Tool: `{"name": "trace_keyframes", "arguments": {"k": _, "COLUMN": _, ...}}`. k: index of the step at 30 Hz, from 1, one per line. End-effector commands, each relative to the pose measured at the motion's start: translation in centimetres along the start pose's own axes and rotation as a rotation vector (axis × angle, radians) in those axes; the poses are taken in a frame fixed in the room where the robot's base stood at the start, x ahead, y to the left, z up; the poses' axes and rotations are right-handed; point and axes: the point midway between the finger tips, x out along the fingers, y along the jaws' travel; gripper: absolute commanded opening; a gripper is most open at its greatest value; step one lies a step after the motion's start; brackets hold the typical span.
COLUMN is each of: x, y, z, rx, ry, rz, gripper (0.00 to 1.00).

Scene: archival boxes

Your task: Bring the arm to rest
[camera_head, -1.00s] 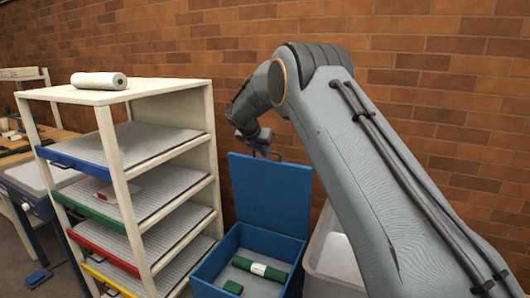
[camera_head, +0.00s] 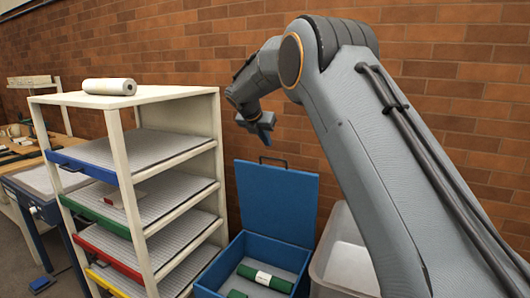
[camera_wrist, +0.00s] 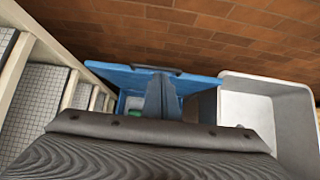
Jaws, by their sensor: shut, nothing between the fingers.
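My grey arm reaches up from the lower right and bends over toward the back wall in the head view. My gripper (camera_head: 264,134) hangs at its end, above and just behind the raised lid of the blue box (camera_head: 225,270). It is shut and empty. In the wrist view, the shut fingers (camera_wrist: 163,100) show in front of the blue box, and the dark wrist body hides the lower part of the picture.
A white rack (camera_head: 117,140) with several coloured trays stands at left, a white roll (camera_head: 110,87) on top. The blue box holds a green roll with a white band (camera_head: 265,277). A pale bin (camera_head: 343,262) stands right of it. A brick wall (camera_head: 440,100) closes the back.

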Motion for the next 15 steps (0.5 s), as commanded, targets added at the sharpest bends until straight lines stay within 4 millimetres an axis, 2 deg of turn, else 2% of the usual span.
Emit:
{"name": "trace_keyframes", "arguments": {"k": 4, "x": -0.1, "y": -1.6, "z": -1.1, "rx": 0.094, "ry": 0.037, "rz": -0.005, "gripper": 0.00}}
{"name": "trace_keyframes", "arguments": {"k": 7, "x": 0.0, "y": -4.6, "z": -3.5, "rx": 0.278, "ry": 0.100, "rz": -0.020, "gripper": 0.00}}
{"name": "trace_keyframes", "arguments": {"k": 11, "x": -0.4, "y": -9.9, "z": -8.4, "rx": 0.618, "ry": 0.204, "rz": -0.074, "gripper": 0.00}}
{"name": "trace_keyframes", "arguments": {"k": 15, "x": -1.5, "y": -16.0, "z": -14.4, "rx": 1.009, "ry": 0.297, "rz": -0.173, "gripper": 0.00}}
